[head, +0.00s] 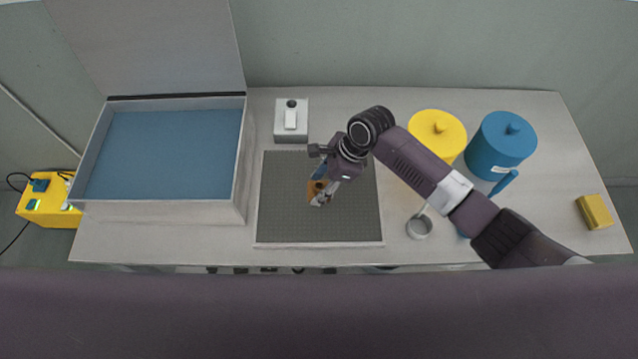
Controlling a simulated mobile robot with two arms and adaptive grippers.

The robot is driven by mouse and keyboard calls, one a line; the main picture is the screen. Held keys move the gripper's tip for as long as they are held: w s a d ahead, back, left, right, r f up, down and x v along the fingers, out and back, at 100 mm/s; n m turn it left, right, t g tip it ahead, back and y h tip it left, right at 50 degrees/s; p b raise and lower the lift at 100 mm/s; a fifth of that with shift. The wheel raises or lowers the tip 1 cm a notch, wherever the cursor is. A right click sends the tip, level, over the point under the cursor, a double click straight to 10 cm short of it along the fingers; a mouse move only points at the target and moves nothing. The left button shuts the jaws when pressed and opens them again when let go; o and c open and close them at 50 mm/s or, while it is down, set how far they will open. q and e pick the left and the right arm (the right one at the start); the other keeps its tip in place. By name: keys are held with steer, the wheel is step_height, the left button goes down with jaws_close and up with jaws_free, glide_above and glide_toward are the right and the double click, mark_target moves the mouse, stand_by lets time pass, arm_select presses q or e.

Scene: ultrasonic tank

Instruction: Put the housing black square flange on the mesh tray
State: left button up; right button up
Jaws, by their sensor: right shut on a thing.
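The mesh tray (350,225) is a dark grey mesh square with a light rim, flat on the table in the middle of the head view. My right gripper (322,194) reaches in from the right and is over the tray's middle. It is shut on a small orange-brown part (313,189), which I take to be the housing. The gripper partly hides it, and I cannot make out a black square flange. I cannot tell whether the part touches the mesh. My left gripper is not in view.
An open grey tank (240,190) with a blue inside stands left of the tray. A small white device (291,133) stands behind the tray. On the right are yellow (437,130) and blue (500,150) lidded containers, a small metal cup (419,228) and a yellow block (594,212).

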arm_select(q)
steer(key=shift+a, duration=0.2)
arm_select(e)
steer(key=shift+a, duration=0.1)
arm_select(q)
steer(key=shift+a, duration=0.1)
arm_select(e)
steer(key=o, duration=1.3)
arm_select(q)
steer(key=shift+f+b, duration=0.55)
steer(key=shift+b, duration=0.05)
arm_select(e)
steer(key=v, duration=1.2)
